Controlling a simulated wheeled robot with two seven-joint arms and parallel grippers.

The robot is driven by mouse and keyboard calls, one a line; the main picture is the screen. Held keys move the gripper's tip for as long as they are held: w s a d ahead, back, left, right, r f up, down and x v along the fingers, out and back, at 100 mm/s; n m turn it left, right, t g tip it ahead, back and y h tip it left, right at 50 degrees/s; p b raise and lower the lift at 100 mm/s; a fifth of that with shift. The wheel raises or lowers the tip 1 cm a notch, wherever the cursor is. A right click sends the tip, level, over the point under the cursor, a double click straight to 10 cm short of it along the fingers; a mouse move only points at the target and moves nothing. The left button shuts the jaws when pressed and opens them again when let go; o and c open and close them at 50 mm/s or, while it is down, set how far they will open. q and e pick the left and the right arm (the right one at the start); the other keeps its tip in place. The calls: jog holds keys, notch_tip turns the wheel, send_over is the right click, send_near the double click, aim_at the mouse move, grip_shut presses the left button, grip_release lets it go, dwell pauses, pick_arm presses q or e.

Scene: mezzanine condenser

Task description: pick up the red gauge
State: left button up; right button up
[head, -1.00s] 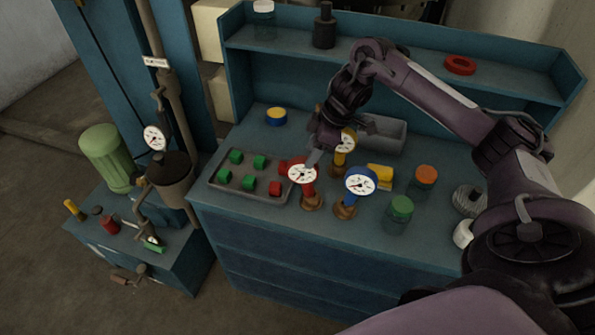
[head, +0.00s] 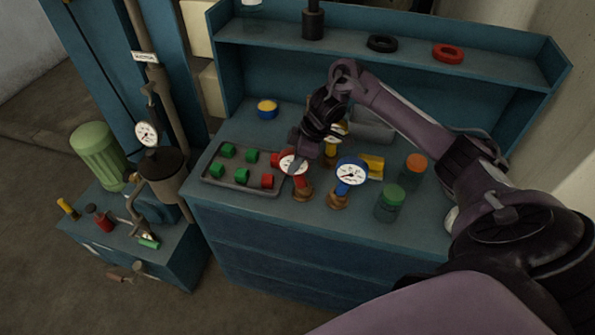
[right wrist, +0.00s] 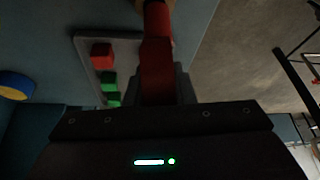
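The red gauge (head: 304,181) stands upright on the blue cabinet top, with a round white dial and a brass base. My right gripper (head: 297,165) is at its upper part, and one finger covers part of the dial. In the right wrist view the gauge's red body (right wrist: 157,65) lies between the grey fingers (right wrist: 160,88), with no clear gap at either side, so the gripper looks shut on it. The base appears to be still on the cabinet. My left gripper is not in view.
The blue gauge (head: 351,172) stands close on the right, and a yellow gauge (head: 340,131) stands behind, partly hidden by my arm. A tray (head: 208,180) of green and red blocks lies at the left. Green-lidded (head: 391,197) and orange-lidded (head: 416,164) jars stand further right.

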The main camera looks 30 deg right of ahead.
grip_shut()
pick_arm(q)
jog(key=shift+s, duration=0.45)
pick_arm(e)
jog(key=shift+r, duration=0.1)
